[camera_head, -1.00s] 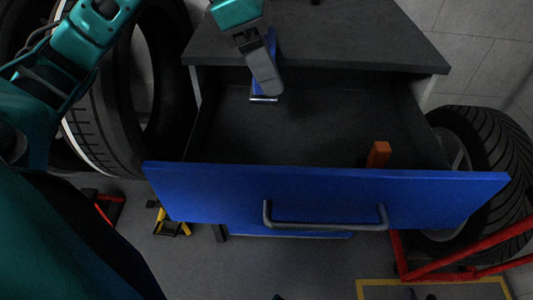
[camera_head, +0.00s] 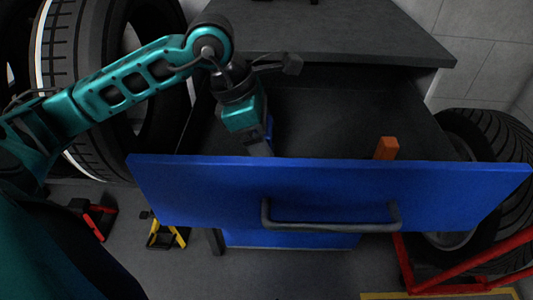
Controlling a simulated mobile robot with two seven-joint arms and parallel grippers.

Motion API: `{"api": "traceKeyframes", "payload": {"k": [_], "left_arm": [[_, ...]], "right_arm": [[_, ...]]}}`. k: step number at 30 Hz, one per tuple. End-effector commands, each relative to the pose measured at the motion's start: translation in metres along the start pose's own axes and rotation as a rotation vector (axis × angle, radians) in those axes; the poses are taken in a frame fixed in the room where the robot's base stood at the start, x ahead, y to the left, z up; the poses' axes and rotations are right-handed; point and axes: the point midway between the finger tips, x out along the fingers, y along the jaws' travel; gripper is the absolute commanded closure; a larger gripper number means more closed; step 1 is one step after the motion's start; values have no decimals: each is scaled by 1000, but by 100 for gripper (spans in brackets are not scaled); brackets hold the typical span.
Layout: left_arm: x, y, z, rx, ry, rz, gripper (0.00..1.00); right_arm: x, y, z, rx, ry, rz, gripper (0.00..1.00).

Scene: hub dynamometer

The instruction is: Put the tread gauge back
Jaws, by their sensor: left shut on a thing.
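The drawer (camera_head: 320,188) with the blue front is pulled open, and its dark inside (camera_head: 320,115) shows. My left gripper (camera_head: 260,149) reaches down into the drawer at its left, close behind the front panel. It is shut on a blue thing, apparently the tread gauge (camera_head: 270,127). Only a narrow blue strip of it shows beside the fingers. Its lower end and the fingertips are hidden behind the drawer front. I cannot tell whether it touches the drawer floor. My right gripper is not in view.
An orange block (camera_head: 386,148) stands in the drawer at the right. The drawer's middle is clear. The dark cabinet top (camera_head: 340,35) lies behind. Tyres stand at left (camera_head: 75,80) and right (camera_head: 500,150). Red bars (camera_head: 470,255) are at lower right.

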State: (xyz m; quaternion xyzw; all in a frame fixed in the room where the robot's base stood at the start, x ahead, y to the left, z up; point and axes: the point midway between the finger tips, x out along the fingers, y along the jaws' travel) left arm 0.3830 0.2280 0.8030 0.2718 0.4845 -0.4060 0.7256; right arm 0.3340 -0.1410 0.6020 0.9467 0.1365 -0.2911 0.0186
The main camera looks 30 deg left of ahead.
Motion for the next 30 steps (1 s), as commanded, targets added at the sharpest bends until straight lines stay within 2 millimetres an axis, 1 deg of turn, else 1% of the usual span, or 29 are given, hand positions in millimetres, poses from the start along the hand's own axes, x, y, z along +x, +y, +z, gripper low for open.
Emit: {"api": "traceKeyframes", "payload": {"k": [1,4,11,16,17,24,30], "left_arm": [[11,0,-5,-2,1,-3,66],[24,0,-10,-2,2,-2,66],[24,0,-10,-1,-1,0,66],[29,0,-12,0,-1,0,66],[27,0,-11,0,0,-1,25],[27,0,-11,-1,0,-1,2],[27,0,-11,-1,0,-1,2]], "right_arm": [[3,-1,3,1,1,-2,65],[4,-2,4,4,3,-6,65],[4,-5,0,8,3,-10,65],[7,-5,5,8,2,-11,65],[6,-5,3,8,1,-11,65],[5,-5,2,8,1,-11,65],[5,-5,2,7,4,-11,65]]}}
